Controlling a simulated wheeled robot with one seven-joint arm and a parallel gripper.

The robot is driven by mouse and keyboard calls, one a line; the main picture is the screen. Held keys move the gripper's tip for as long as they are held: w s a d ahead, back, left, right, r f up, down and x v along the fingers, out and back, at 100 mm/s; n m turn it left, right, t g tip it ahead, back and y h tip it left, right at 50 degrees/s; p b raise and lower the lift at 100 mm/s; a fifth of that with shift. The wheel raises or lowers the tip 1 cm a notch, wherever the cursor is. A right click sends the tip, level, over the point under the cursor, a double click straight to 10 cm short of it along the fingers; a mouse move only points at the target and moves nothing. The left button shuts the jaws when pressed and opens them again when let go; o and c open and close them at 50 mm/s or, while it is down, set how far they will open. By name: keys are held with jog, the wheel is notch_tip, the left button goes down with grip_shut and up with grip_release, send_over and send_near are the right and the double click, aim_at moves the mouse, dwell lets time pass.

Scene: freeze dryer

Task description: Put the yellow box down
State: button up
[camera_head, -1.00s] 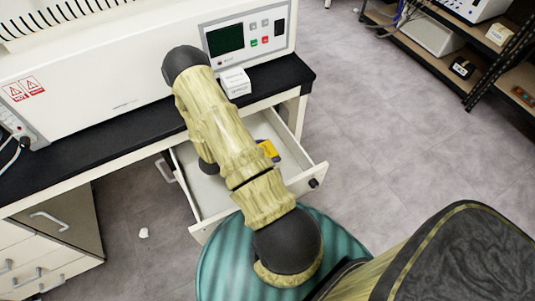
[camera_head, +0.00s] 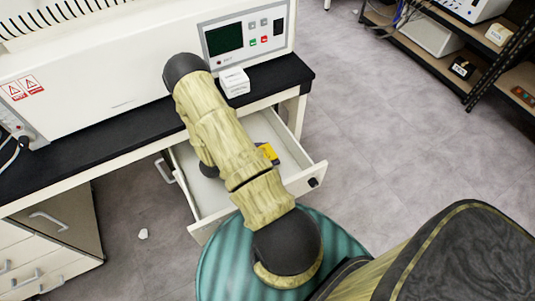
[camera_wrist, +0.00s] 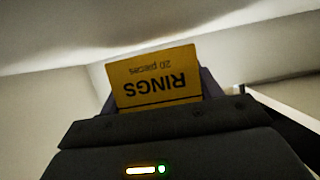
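In the head view, a small part of the yellow box (camera_head: 268,152) shows beside my arm, within the open white drawer (camera_head: 290,185). My arm hides the rest of the box and most of the gripper there. I cannot tell whether the box touches the drawer bottom.
A black-topped bench (camera_head: 100,148) carries the freeze dryer (camera_head: 120,75) and a small white box (camera_head: 234,82) above the drawer. Drawer walls surround the gripper. A rack (camera_head: 475,70) stands at the upper right. A small white scrap (camera_head: 143,234) lies on the floor.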

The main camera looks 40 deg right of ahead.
jog(key=o, duration=0.4)
jog(key=shift+s+a+f, duration=0.1)
jog(key=shift+s+f, duration=0.1)
jog(key=shift+f, duration=0.4)
jog(key=shift+r, duration=0.3)
jog(key=v, duration=0.4)
jog(key=p+v, duration=0.1)
jog(key=v, duration=0.3)
jog(key=r+v, duration=0.1)
jog(key=v, duration=0.3)
jog(key=shift+w+p, duration=0.25)
jog(key=shift+p, duration=0.15)
